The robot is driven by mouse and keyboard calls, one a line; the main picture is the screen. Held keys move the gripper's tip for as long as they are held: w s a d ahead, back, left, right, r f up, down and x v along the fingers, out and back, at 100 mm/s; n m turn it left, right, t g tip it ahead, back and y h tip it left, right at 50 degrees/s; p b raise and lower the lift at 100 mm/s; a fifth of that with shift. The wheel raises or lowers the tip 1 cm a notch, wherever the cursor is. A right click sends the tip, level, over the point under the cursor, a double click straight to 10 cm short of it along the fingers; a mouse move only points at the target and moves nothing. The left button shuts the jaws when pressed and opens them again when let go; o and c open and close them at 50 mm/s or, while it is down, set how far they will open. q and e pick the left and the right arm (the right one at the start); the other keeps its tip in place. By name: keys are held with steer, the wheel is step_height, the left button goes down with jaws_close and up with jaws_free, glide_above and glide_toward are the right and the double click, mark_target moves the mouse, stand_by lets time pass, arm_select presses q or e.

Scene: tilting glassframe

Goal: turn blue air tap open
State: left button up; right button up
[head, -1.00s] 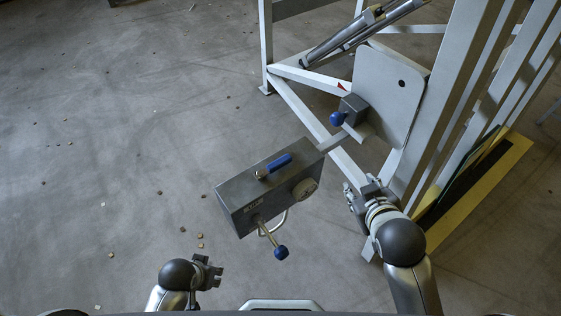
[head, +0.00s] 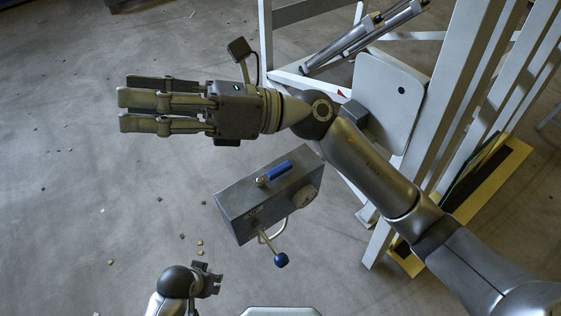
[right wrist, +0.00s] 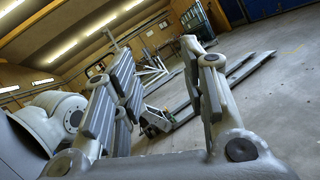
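In the head view a blue tap handle (head: 279,171) on a brass fitting lies on top of a grey control box (head: 240,207). My right arm reaches across from the right, above and beyond the box. Its gripper (head: 124,110) points left, is empty and touches nothing; in the right wrist view its fingers (right wrist: 165,95) stand wide apart. My left gripper (head: 214,281) is low in the head view, nearer than the box and apart from it; its finger gap is unclear.
A white steel frame (head: 458,100) with a rounded plate (head: 398,90) stands at the right, partly behind my right arm. Cylinders (head: 365,38) slant above it. A yellow-edged base strip (head: 505,170) lies further right. The concrete floor at the left is open, with small scattered bits.

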step_height(320, 180, down, 8)
steer(key=s+a+r+n+g+h, duration=0.1)
steer(key=s+n+g+h, duration=0.1)
steer(key=n+h, duration=0.45)
steer(key=n+t+h, duration=0.3)
steer(key=t+h, duration=0.3)
steer(key=h, duration=0.9)
glide_above(280, 167)
step_height(280, 167, down, 10)
steer(key=shift+y, duration=0.25)
step_height(280, 167, down, 10)
steer(key=shift+s+d+f+b, duration=0.1)
steer(key=shift+b, duration=0.4)
arm_select(q)
steer(key=r, duration=0.4)
steer(key=shift+w, duration=0.25)
arm_select(e)
steer(key=shift+f, duration=0.3)
steer(key=shift+c, duration=0.5)
arm_select(q)
steer(key=shift+f, duration=0.1)
arm_select(e)
jaws_close()
